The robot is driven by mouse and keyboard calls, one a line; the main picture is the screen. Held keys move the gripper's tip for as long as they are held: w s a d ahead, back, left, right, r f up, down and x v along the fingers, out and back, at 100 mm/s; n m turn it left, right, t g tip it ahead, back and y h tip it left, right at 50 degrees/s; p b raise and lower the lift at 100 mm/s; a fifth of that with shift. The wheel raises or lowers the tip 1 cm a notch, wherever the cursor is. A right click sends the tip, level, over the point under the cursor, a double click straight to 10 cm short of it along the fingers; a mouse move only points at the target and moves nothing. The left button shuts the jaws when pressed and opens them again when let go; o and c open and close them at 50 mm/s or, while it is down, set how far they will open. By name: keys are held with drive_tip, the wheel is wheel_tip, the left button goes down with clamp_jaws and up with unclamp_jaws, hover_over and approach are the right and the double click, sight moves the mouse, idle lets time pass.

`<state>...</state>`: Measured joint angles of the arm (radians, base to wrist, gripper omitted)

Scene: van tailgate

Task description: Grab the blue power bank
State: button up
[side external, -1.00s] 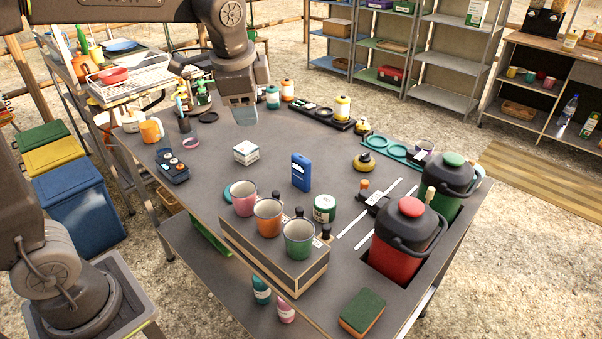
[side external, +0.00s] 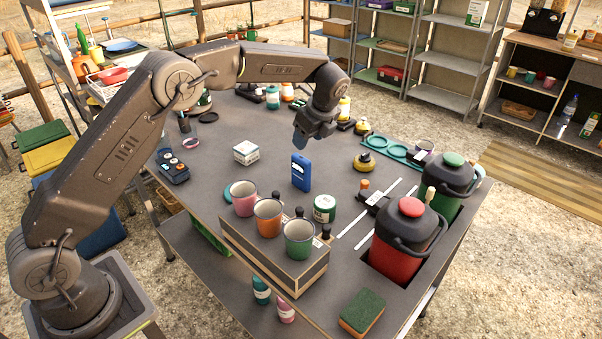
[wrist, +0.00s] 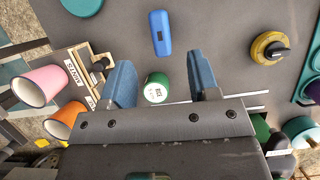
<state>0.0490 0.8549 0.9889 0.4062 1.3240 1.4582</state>
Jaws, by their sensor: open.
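The blue power bank (side external: 301,172) stands upright on the grey table, near its middle, with a small dark panel on its face. In the wrist view the power bank (wrist: 160,33) shows from above, beyond the fingertips and between their lines. My gripper (side external: 301,138) is above and just behind the power bank in the side view, close to its top. In the wrist view my gripper (wrist: 162,70) has its two blue fingers wide apart, with nothing between them touching. The power bank is not held.
A box tray with three cups (side external: 269,217) and a green-labelled tin (side external: 324,208) stand in front of the power bank. A white box (side external: 246,152) is to its left. A yellow-black round item (side external: 364,162) is to its right. Red and green jugs (side external: 404,240) stand at the right edge.

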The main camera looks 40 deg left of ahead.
sight(302, 157)
drive_tip(key=x, duration=0.5)
drive_tip(key=shift+f, duration=0.1)
drive_tip(key=shift+d+x, duration=0.15)
drive_tip(key=shift+x, duration=1.2)
drive_tip(key=shift+d+x, duration=0.2)
drive_tip(key=shift+x, duration=1.15)
drive_tip(key=shift+s+f, duration=0.1)
clamp_jaws()
